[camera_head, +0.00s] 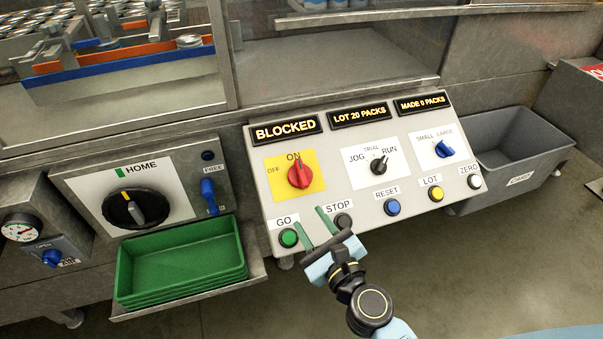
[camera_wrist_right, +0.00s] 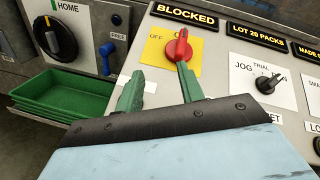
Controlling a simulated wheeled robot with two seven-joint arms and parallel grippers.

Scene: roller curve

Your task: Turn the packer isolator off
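The packer isolator is a red rotary knob (camera_head: 299,174) on a yellow plate marked OFF and ON, on the sloping control panel. Its handle points up at ON. The knob also shows in the right wrist view (camera_wrist_right: 179,47). My right gripper (camera_head: 311,218) has its green fingers apart with nothing between them. It is below the knob, near the GO and STOP buttons. In the right wrist view the right finger's tip (camera_wrist_right: 160,88) appears just below the knob; I cannot tell whether they touch. My left gripper is not in view.
Green GO (camera_head: 288,238) and dark STOP (camera_head: 343,220) buttons sit below the isolator. A black-and-white selector (camera_head: 379,164) and a blue selector (camera_head: 444,149) are to its right. Green trays (camera_head: 180,262) stand at left. A grey bin (camera_head: 512,155) is at right. The panel reads BLOCKED.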

